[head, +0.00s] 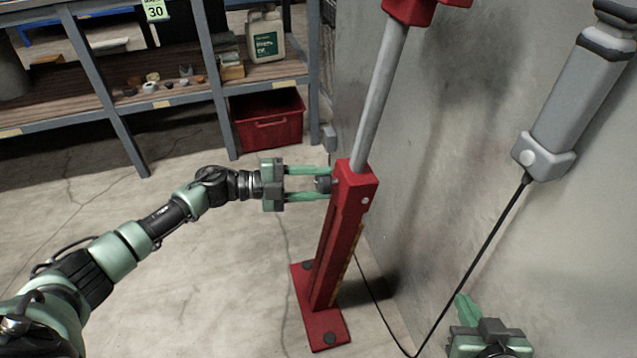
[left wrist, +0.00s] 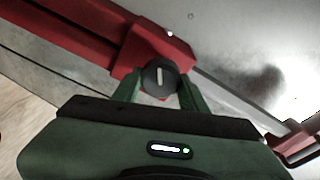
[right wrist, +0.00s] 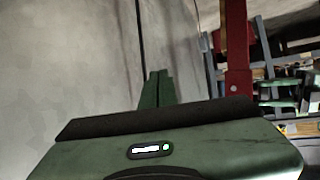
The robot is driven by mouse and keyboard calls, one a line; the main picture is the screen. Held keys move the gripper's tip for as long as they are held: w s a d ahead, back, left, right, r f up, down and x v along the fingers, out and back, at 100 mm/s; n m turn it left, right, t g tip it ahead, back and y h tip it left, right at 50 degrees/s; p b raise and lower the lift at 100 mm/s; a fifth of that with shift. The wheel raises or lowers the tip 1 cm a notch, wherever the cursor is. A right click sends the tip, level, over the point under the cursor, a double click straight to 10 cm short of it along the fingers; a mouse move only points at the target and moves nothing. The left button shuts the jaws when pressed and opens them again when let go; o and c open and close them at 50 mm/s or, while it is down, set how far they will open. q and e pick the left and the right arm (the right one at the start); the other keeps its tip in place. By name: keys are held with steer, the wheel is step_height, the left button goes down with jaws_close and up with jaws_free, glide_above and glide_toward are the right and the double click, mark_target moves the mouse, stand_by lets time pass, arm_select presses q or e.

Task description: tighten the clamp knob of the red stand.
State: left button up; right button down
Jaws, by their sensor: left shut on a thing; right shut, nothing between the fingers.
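The red stand (head: 341,240) stands upright on its flat red base on the floor, with a grey tube (head: 382,95) rising from its top. The dark round clamp knob (head: 323,184) sits on the left side of the stand near the top. In the left wrist view the knob (left wrist: 160,77) shows a pale line on its face. My left gripper (head: 322,184) is shut on the knob, one finger on each side. My right gripper (head: 465,307) is low at the right, shut and empty, apart from the stand. In the right wrist view the red stand (right wrist: 237,50) is right of its fingers.
A metal shelf (head: 180,98) with small parts and a white jug (head: 266,36) stands behind at left, with a red bin (head: 267,120) beneath. A grey wall is at right, with a grey device (head: 575,105) and its hanging black cable (head: 470,265). Floor at left is clear.

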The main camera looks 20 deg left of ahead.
arm_select(q)
steer(key=shift+f+m+g+b, duration=0.15)
steer(key=shift+m+g+b, duration=0.15)
steer(key=shift+m, duration=2)
arm_select(e)
steer(key=shift+w+a+r+t+y, duration=0.2)
steer(key=shift+w+r+t, duration=0.25)
steer(key=shift+r, duration=0.2)
steer(key=shift+w+a+r+t+y, duration=0.1)
steer(key=shift+w+a+r+t, duration=0.1)
steer(key=shift+w+r+t, duration=0.35)
steer(key=shift+r, duration=0.2)
arm_select(q)
steer(key=o, duration=1.4)
steer(key=shift+c, duration=0.2)
steer(key=v, duration=0.8)
steer(key=shift+p, duration=0.45)
arm_select(e)
steer(key=s+f+g, duration=0.1)
steer(key=s+d+f+g, duration=0.1)
steer(key=f, duration=0.1)
steer(key=shift+s+d+f+g, duration=0.15)
steer(key=shift+s+f+g, duration=0.15)
steer(key=shift+s, duration=0.1)
